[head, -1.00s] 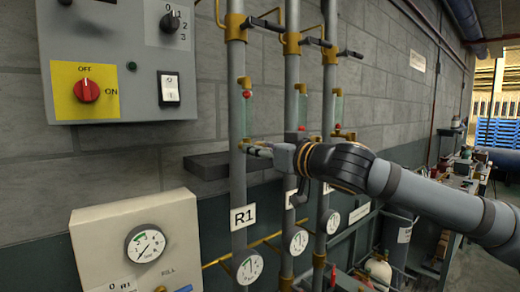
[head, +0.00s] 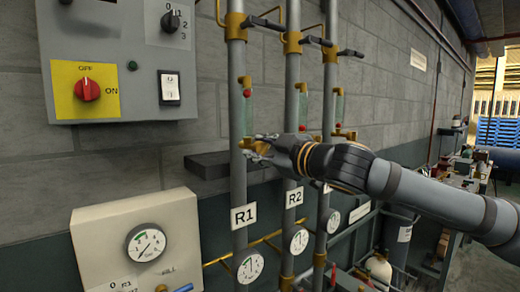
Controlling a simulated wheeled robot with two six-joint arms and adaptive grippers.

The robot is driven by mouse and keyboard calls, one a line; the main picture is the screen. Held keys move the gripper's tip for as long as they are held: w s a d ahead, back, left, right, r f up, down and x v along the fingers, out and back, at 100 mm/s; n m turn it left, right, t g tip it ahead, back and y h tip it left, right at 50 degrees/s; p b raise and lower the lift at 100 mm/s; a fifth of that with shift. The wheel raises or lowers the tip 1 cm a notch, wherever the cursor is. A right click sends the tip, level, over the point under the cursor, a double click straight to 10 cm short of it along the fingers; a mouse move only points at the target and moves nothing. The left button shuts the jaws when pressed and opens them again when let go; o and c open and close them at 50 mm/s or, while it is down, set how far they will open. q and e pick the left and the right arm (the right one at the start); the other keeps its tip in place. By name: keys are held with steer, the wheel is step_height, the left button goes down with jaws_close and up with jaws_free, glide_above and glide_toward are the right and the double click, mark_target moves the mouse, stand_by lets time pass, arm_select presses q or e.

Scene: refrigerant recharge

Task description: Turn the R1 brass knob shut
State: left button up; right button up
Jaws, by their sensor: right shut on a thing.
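The R1 pipe (head: 239,180) is the leftmost of three grey upright pipes and carries the R1 label (head: 243,216). The R1 brass knob (head: 246,144) sits low on it, under a clear sight tube (head: 247,115); it is mostly hidden by my fingers. A red ball (head: 247,93) stands high in that tube. My right gripper (head: 260,148) comes in from the right and is shut on the knob, its fingers turned about their axis. My left gripper is out of view.
The R2 pipe (head: 290,100) and R3 pipe (head: 328,95) stand close behind my right wrist. A dark ledge (head: 208,165) juts from the wall. A control box (head: 115,60) and a gauge box (head: 140,235) are at left. Black lever handles (head: 265,22) stick out above.

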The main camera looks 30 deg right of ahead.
steer(key=n, duration=0.4)
steer(key=shift+n, duration=0.3)
steer(key=n+b, duration=0.1)
steer(key=n, duration=0.3)
steer(key=shift+f+n, duration=0.1)
steer(key=shift+n, duration=0.2)
steer(key=shift+a+n, duration=0.1)
steer(key=shift+n, duration=0.2)
steer(key=o, duration=1.1)
